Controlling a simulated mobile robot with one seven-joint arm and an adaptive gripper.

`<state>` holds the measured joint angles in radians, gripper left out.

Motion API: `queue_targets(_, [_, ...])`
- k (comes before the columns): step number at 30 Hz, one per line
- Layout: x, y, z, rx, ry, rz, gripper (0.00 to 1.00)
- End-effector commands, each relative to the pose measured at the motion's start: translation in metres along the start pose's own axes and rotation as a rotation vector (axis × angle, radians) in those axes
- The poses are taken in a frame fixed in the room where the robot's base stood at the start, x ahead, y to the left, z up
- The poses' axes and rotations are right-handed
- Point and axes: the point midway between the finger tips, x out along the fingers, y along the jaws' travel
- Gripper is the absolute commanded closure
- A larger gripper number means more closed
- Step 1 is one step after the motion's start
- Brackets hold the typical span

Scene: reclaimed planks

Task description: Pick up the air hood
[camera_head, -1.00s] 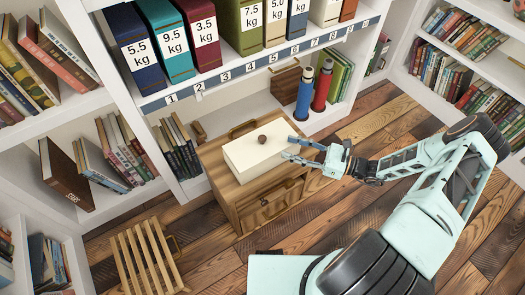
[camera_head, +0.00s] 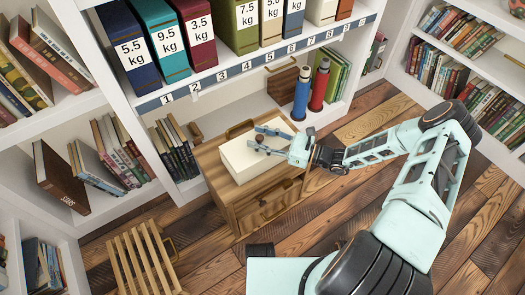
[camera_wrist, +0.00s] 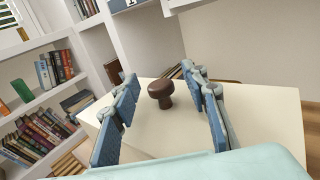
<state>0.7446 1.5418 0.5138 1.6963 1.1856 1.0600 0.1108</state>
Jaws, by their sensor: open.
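A cream box-shaped cover (camera_head: 240,165), the likely air hood, sits on top of a small wooden cabinet (camera_head: 262,208). A round dark brown knob (camera_wrist: 161,92) stands up from its top. My gripper (camera_head: 260,141) is open over the cover, with one finger on each side of the knob in the wrist view. The fingers look apart from the knob there. The cream top (camera_wrist: 170,130) also fills the lower middle of the wrist view.
White bookshelves with books and weight-labelled binders (camera_head: 187,35) stand behind the cabinet. A blue cylinder (camera_head: 301,95) and a red one (camera_head: 319,86) stand on the shelf just behind right. Plank floor (camera_head: 345,185) is clear to the right.

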Motion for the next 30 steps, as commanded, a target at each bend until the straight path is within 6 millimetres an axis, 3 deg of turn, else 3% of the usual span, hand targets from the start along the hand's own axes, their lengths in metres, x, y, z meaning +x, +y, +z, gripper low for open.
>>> queue_targets(5, [0.0000,-0.0002,0.0004,0.000,0.000,-0.001,0.59])
queue_targets(16, [-0.0003,-0.0003,0.0004,0.000,0.000,-0.001,1.00])
queue_targets(30, [-0.0002,-0.0004,0.0014,-0.001,-0.002,0.000,1.00])
